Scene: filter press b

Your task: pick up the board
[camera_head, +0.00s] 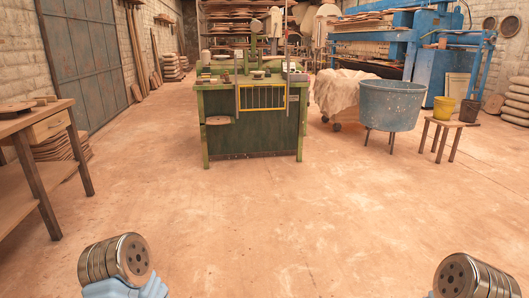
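I cannot tell which thing is the board. A flat dark board-like piece (14,107) lies on the wooden table at the left. A small flat wooden piece (218,120) sits at the front left of the green workbench. Long planks (137,50) lean on the left wall. Metal joints of my own arms show at the bottom left and bottom right. Neither gripper's fingers are in the picture.
The green workbench (255,128) stands ahead in the middle, with small tools on top. A wooden table (50,127) is at the left. The floor in front is clear.

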